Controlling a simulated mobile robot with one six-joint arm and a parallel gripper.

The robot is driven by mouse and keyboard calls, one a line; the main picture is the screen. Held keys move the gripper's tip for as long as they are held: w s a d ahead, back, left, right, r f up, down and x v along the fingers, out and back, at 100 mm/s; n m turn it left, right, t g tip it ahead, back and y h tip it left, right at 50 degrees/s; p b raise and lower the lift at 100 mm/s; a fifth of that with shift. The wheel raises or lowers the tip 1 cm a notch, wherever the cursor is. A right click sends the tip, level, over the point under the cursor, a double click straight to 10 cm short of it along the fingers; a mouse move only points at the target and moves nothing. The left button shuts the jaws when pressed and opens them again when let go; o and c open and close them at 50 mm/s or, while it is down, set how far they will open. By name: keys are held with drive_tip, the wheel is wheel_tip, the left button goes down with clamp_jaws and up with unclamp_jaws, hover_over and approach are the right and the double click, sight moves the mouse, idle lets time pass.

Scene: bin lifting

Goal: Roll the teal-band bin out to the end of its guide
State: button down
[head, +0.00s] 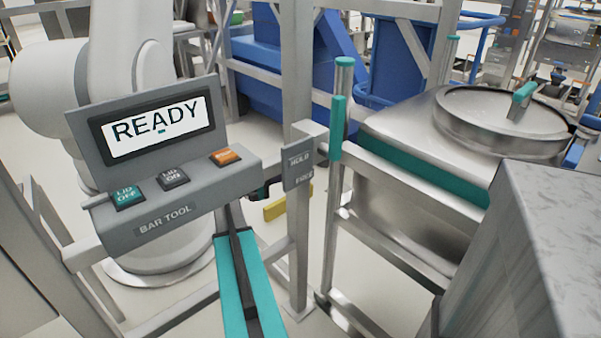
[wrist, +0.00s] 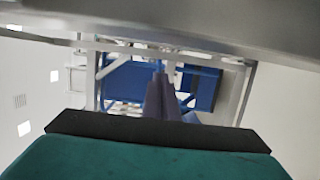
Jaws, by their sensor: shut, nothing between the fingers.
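The teal-band bin (head: 415,215) is a metal bin with a teal band below its rim, at the right of the head view. It sits behind metal frame rails, with a round lid (head: 500,112) and teal lid handle on top. A teal floor strip with a dark central slot, apparently a guide (head: 262,285), runs at the lower middle. A teal upright lever (head: 337,128) stands beside a HOLD/FREE plate (head: 299,165). In the wrist view my gripper (wrist: 161,78) shows as two narrow fingers close together, shut and empty. I cannot clearly make it out in the head view.
A grey BAR TOOL panel (head: 165,190) reads READY and has LID OFF, LID ON and orange buttons. A grey block (head: 530,260) fills the lower right. Metal posts and rails crowd the middle. A yellow block (head: 275,209) lies behind them. Blue machines stand at the back.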

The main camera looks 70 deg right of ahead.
drive_tip(key=v, duration=0.6)
idle(0.3)
